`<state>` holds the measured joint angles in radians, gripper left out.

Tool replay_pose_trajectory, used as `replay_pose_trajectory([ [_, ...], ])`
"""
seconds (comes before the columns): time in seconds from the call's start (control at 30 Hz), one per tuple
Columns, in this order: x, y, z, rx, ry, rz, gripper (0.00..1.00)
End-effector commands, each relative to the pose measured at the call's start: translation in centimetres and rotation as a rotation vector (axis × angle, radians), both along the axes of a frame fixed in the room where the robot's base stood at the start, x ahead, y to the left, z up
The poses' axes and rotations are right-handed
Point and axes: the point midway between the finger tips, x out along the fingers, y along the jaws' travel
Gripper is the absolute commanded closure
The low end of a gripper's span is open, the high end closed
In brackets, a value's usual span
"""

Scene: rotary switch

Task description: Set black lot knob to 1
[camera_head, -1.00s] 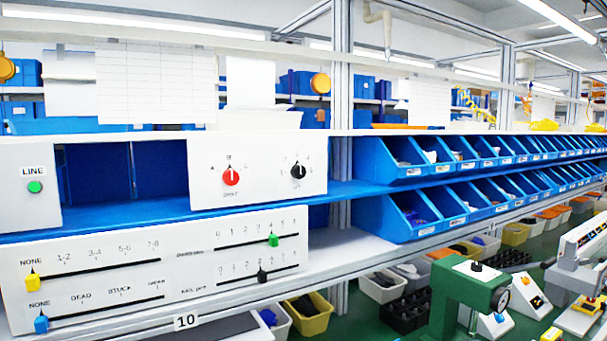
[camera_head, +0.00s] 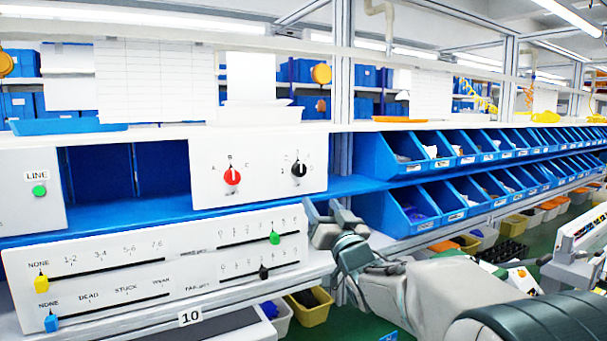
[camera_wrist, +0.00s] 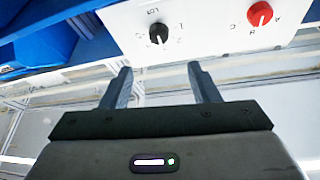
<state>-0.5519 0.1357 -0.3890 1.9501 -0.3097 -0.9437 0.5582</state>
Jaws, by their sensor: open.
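The black lot knob (camera_head: 299,169) is a round black dial with a pale pointer mark on the right of a white panel (camera_head: 262,193) on the blue shelf. Numbers surround it, too small to read surely. In the wrist view the black knob (camera_wrist: 159,33) appears upside down, beyond the fingertips and between their lines. My gripper (camera_head: 330,213) is below and right of the knob in the head view, apart from it. In the wrist view my gripper (camera_wrist: 160,77) has its two fingers spread with nothing between them.
A red knob (camera_head: 232,176) sits left of the black one on the same panel. Below is a white slider panel (camera_head: 120,262) with yellow, blue, green and black sliders, close to my gripper. Blue bins (camera_head: 409,204) stand to the right.

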Motion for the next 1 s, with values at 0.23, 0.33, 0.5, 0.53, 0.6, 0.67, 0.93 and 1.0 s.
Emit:
replay_pose_trajectory([
  [0.23,3.2,1.6,1.7,-0.003,0.002,-0.001,0.45],
  [0.33,4.7,2.3,2.4,-0.003,0.002,-0.001,0.45],
  [0.5,7.2,3.5,3.6,-0.003,0.002,-0.002,0.45],
  [0.53,7.6,3.7,3.7,-0.003,0.002,-0.002,0.45],
  [0.6,8.5,4.2,4.1,-0.004,0.002,-0.002,0.45],
  [0.67,9.2,4.5,4.4,-0.003,0.002,-0.002,0.45],
  [0.93,10.8,5.3,5.0,-0.001,0.002,-0.002,0.45],
  [1.0,11.0,5.3,5.0,-0.001,0.002,-0.002,0.45],
])
